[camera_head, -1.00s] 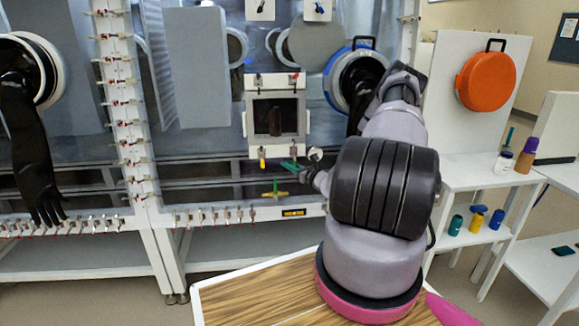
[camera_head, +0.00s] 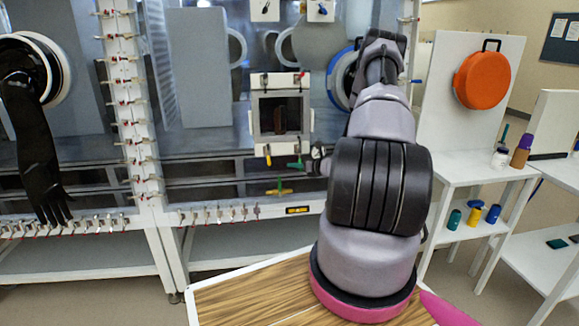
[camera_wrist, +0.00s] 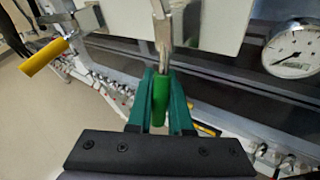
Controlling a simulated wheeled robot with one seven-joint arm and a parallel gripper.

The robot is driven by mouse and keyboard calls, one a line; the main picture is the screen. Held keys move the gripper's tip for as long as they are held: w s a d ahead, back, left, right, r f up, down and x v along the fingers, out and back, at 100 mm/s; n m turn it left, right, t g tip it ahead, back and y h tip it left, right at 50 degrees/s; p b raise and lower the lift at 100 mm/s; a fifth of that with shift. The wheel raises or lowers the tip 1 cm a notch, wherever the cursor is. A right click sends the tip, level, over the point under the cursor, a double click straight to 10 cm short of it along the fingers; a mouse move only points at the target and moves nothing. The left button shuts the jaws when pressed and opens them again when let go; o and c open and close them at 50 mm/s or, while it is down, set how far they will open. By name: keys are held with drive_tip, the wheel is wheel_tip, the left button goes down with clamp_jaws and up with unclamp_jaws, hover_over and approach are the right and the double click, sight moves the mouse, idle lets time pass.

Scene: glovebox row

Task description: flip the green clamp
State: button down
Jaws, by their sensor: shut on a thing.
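The green clamp (camera_wrist: 161,100) is a green-handled lever with a metal upper part, on the lower edge of the white-framed port. In the wrist view its handle hangs down between the two teal fingers of my gripper (camera_wrist: 163,82). My gripper is shut on the handle, one finger on each side. In the head view the green of the clamp and fingers (camera_head: 296,163) is small, and I cannot separate them clearly. My arm hides most of my gripper there.
A yellow-handled clamp (camera_wrist: 43,57) is left of the green one; it also shows in the head view (camera_head: 267,155). A round gauge (camera_wrist: 298,48) is close on the right. The white-framed port (camera_head: 253,120) is above. A row of small valves (camera_head: 215,213) runs below.

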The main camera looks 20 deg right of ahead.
drive_tip(key=shift+s+a+r+m+g+y, duration=0.2)
drive_tip(key=shift+s+r+m+g, duration=0.4)
drive_tip(key=shift+g, duration=1.1)
drive_tip(key=shift+s+a+r+m+g+y, duration=0.2)
drive_tip(key=shift+s+m+g, duration=0.65)
drive_tip(key=shift+g, duration=0.85)
drive_tip(key=shift+s+a+r+m+g+y, duration=0.2)
drive_tip(key=shift+s+r+m+g, duration=0.45)
drive_tip(key=shift+g, duration=1.05)
drive_tip(key=shift+s+f, duration=0.1)
drive_tip(key=shift+s, duration=0.05)
drive_tip(key=c, duration=0.8)
unclamp_jaws()
drive_tip(key=shift+c, duration=0.2)
drive_tip(key=v, duration=1)
drive_tip(key=shift+d+r, duration=0.25)
drive_tip(key=shift+r, duration=0.1)
